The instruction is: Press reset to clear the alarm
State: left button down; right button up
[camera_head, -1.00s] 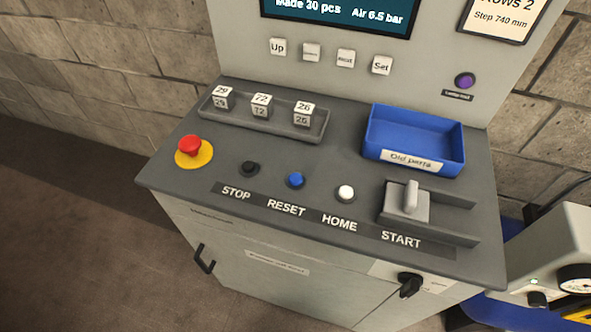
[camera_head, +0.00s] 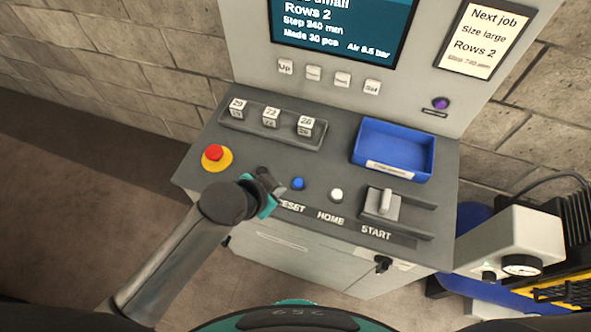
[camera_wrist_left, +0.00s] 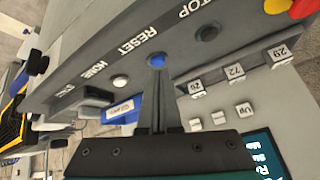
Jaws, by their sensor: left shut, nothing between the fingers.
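The blue button at the RESET label (camera_head: 298,183) sits in the console's sloped top, between the STOP button and the white HOME button (camera_head: 336,195). The black STOP button (camera_wrist_left: 207,33) shows in that view. My right gripper is not in view.
A red emergency button (camera_head: 214,153) on a yellow disc is at the console's left. A grey tray (camera_head: 310,140) holds number cubes. A blue bin (camera_head: 426,171) and a grey START slider (camera_head: 384,203) are to the right. The screen (camera_head: 340,32) stands behind.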

pick_arm(q)
jog(key=w+d+r+m+h+p, duration=0.2)
jog(key=w+r+m, duration=0.3)
jog(key=m, duration=0.3)
jog(key=shift+d+r+h, duration=0.2)
jog(key=shift+d+h, duration=0.1)
jog(key=shift+d, duration=0.4)
jog(key=shift+w, duration=0.1)
jog(key=b, duration=0.8)
send_over(294, 184)
notch_tip(294, 184, down, 8)
jog(key=shift+f, duration=0.4)
dwell(0.9)
jog(key=shift+f, duration=0.4)
